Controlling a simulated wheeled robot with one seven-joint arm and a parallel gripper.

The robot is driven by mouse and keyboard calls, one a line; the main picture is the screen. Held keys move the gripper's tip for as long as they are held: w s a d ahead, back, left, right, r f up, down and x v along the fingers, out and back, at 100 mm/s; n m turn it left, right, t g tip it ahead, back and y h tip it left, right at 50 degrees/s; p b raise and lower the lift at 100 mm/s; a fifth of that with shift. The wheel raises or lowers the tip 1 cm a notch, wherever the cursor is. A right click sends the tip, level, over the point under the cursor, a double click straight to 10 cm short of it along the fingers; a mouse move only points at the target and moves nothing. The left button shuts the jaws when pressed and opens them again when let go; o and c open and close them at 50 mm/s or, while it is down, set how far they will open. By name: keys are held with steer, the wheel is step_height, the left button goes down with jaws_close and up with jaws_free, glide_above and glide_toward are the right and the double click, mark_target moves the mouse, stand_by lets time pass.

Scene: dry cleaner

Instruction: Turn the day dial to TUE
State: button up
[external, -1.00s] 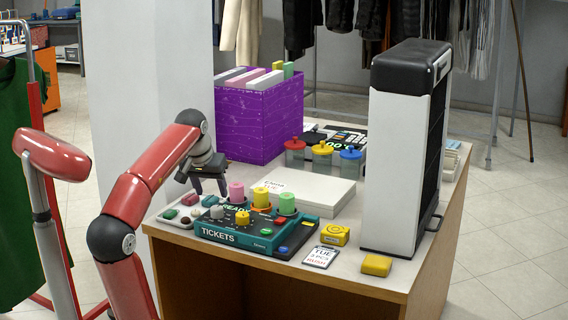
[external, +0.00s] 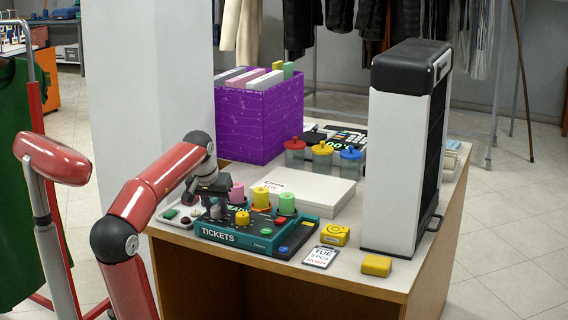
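The teal ticket machine (external: 220,238), lettered TICKETS, sits at the front left of the counter. Its top carries a yellow knob (external: 243,218), a grey knob (external: 216,211), and pink, yellow and green cylinders along the back. I cannot read any day marks on the knobs. My gripper (external: 212,205) points down at the machine's left end, at or just above the grey knob. The fingers are small and dark here, and I cannot tell whether they touch or grip the knob. A card (external: 321,256) reading TUE lies on the counter to the right of the machine.
A white box (external: 312,192) lies behind the machine. A purple file box (external: 258,120) and jars with coloured lids (external: 322,157) stand further back. A tall black-and-white unit (external: 405,150) stands to the right. Yellow blocks (external: 376,265) lie at the front right.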

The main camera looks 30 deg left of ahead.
steer(key=shift+c, duration=1.4)
steer(key=shift+m, duration=0.3)
steer(key=m+h, duration=0.2)
steer(key=m, duration=0.2)
steer(key=shift+a+r+p, duration=0.1)
steer(key=shift+p, duration=0.3)
steer(key=shift+w+m+g+h+p, duration=0.1)
steer(key=shift+m+g+h+p, duration=0.45)
steer(key=shift+m, duration=1.45)
steer(key=o, duration=1)
